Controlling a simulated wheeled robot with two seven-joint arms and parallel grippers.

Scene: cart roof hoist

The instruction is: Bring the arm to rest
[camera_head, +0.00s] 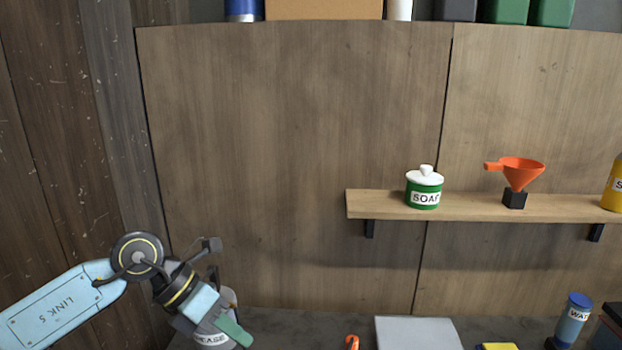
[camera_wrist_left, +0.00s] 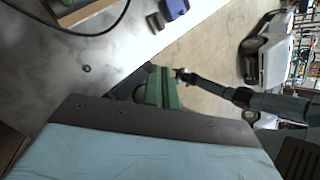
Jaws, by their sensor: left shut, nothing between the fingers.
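My left arm comes in from the lower left in the head view. My left gripper (camera_head: 236,333) has green fingers that point down and to the right, low over the grey worktop. It is shut and holds nothing. In the left wrist view its green fingers (camera_wrist_left: 161,88) show near the middle, close together. My right gripper cannot be made out in either view.
A tub with a partly hidden label (camera_head: 212,340) stands right behind my left gripper. A grey flat panel (camera_head: 417,334) and a blue water bottle (camera_head: 573,320) are further right. A wall shelf (camera_head: 380,204) carries a green soap jar (camera_head: 424,190) and an orange funnel (camera_head: 521,172).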

